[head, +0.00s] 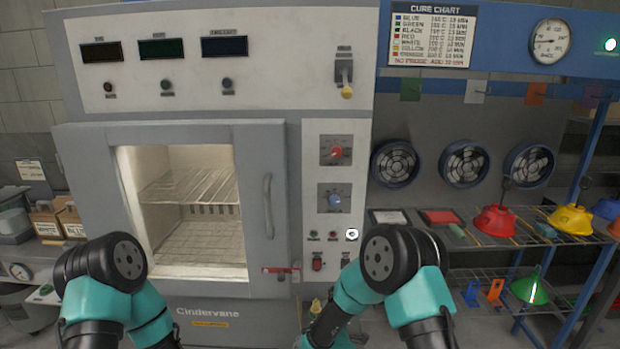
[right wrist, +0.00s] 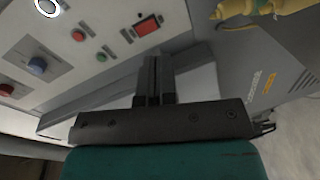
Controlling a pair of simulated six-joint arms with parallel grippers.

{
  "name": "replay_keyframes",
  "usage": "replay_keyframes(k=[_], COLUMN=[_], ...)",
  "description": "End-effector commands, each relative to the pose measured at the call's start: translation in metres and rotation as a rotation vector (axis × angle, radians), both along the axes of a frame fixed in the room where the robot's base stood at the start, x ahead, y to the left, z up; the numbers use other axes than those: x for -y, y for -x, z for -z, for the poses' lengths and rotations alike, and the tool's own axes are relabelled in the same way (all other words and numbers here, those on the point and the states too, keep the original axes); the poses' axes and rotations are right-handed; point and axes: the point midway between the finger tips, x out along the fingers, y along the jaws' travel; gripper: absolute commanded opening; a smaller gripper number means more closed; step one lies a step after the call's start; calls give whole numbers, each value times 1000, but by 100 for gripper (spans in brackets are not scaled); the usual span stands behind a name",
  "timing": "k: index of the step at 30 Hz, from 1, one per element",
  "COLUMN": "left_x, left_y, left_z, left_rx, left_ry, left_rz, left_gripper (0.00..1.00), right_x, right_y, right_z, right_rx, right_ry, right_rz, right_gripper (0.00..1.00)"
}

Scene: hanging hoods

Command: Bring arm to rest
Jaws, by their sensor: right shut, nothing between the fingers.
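My right gripper (right wrist: 155,65) shows in the right wrist view with its two dark fingers together and nothing between them. It is beside the oven's control panel (right wrist: 85,35), below the red rocker switch (right wrist: 143,26); I cannot tell whether it touches anything. In the head view my right arm (head: 395,265) is bent in front of the oven's right side, and its gripper is out of sight. My left arm (head: 110,265) is bent at lower left, and its gripper is below the picture.
The oven (head: 215,45) stands ahead, its chamber lit and its grey door handle (head: 268,205) upright. A yellow fitting (right wrist: 245,8) is near the right gripper. At right, a rack carries a red hood (head: 494,220), a yellow hood (head: 570,220) and a green hood (head: 531,288).

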Motion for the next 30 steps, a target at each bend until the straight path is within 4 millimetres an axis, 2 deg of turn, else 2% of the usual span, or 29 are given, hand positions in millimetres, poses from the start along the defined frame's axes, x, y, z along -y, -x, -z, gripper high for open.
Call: replay_keyframes(k=[1,8,15,22,27,30], left_x=[0,0,0,0,0,0], left_y=[0,0,0,0,0,0], left_z=[0,0,0,0,0,0], left_rx=[0,0,0,0,0,0], left_ry=[0,0,0,0,0,0], left_rz=[0,0,0,0,0,0], left_gripper=[58,58,58,58,58,58], right_x=[13,61,105,139,156,160], right_y=[6,52,126,215,278,301], right_z=[14,78,132,163,172,172], right_rx=[-64,-404,-764,-1083,-1265,-1323], right_ry=[-65,-431,-796,-1098,-1255,-1303], right_rz=[1,54,250,565,834,946], right_gripper=[0,0,0,0,0,0])
